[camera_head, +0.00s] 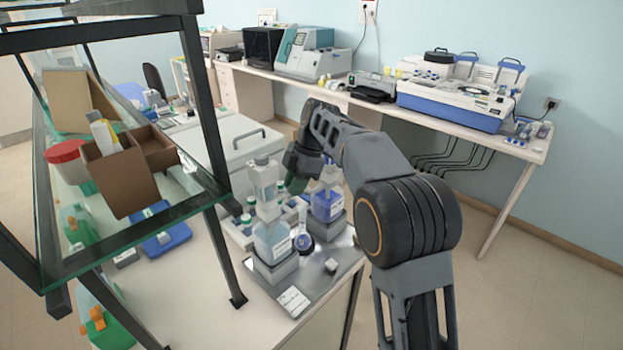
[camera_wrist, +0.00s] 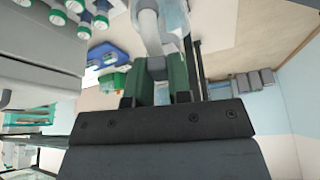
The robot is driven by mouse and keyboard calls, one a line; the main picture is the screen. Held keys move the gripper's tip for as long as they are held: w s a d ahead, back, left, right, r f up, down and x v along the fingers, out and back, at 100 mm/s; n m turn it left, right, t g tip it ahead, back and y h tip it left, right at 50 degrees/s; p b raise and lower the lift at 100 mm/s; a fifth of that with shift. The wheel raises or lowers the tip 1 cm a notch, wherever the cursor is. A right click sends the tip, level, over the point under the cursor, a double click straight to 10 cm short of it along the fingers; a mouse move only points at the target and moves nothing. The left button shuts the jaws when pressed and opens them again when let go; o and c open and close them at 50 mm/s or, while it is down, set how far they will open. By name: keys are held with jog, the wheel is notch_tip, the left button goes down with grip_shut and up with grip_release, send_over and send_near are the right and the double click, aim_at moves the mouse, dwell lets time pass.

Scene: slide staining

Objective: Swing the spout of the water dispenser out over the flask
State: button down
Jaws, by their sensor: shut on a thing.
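The water dispenser (camera_head: 272,243) is a bottle of pale, clear liquid with a tall pump head, upright at the front of a metal tray. A small round flask (camera_head: 304,242) with a narrow neck and dark blue at its base stands just right of it. My gripper (camera_head: 297,168) is up at pump-head height, between the two bottles' tops. In the wrist view its green fingers (camera_wrist: 160,75) are shut on a pale part, which looks like the dispenser's spout. The spout's tip is hidden, so I cannot tell whether it is over the flask.
A second dispenser with blue-violet liquid (camera_head: 327,203) stands behind the flask, close under my arm. A glass shelf (camera_head: 150,222) with brown boxes stands close on the left.

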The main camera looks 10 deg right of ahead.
jog(key=shift+a, duration=0.1)
dwell(0.5)
jog(key=c, duration=1)
grip_release()
jog(key=shift+c, duration=0.2)
jog(key=shift+r, duration=0.15)
jog(key=p+v, duration=0.2)
jog(key=v, duration=1.1)
jog(key=shift+w+r+p, duration=0.15)
jog(key=shift+r+p, duration=0.05)
jog(key=shift+p, duration=0.1)
jog(key=shift+c, duration=0.4)
